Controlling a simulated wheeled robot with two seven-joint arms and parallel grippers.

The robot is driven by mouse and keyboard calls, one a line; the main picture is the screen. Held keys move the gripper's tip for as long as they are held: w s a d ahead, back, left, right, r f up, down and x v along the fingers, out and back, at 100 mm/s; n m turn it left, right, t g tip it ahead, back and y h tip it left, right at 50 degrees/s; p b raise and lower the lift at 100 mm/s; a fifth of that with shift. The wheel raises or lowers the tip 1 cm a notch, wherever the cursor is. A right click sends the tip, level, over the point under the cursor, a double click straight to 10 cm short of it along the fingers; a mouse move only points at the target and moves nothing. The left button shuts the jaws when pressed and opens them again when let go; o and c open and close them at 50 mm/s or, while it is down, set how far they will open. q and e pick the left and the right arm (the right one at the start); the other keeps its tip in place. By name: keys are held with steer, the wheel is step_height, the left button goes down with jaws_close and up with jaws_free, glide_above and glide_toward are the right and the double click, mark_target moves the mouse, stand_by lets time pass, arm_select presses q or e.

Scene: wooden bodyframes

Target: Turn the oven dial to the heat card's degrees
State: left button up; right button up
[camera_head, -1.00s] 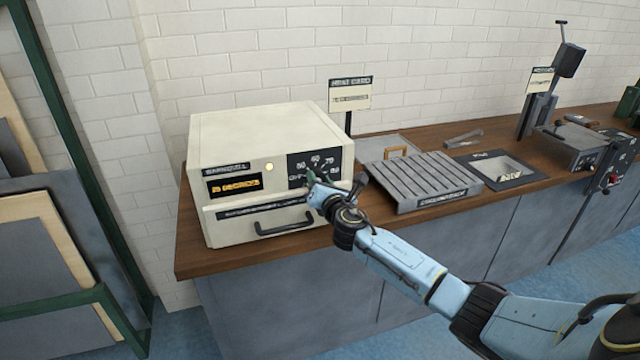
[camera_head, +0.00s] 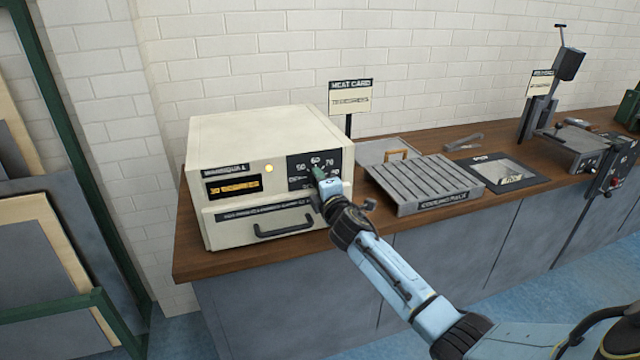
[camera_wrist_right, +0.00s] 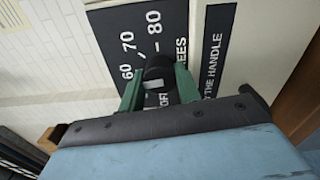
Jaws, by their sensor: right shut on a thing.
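The cream oven (camera_head: 262,150) stands at the left end of the counter. Its black dial panel (camera_head: 300,163) shows 50, 60 and 70 in the head view; 60, 70 and 80 show in the wrist view. My right gripper (camera_head: 316,174) is at the panel, its green fingers on either side of the dark round dial (camera_wrist_right: 158,70), shut on it. A pale mark shows on the dial. The oven's orange display (camera_head: 234,186) has text too blurred to read surely. The heat card (camera_head: 350,98) stands on a post behind the oven; its lower line is unreadable. My left gripper is out of view.
A dark drawer handle (camera_head: 284,228) juts from the oven front below my gripper. A slatted cooling rack (camera_head: 425,182) lies to the right, with a tray (camera_head: 388,151) behind it. Farther right are a framed black panel (camera_head: 503,171) and a press-like stand (camera_head: 545,100).

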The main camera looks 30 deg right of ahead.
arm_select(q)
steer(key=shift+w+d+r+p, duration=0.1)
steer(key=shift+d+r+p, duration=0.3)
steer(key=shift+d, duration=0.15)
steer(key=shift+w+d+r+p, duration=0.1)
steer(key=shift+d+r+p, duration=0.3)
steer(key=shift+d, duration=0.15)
arm_select(e)
steer(key=shift+m, duration=5.1)
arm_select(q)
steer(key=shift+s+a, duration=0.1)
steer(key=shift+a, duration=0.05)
arm_select(e)
steer(key=o, duration=1)
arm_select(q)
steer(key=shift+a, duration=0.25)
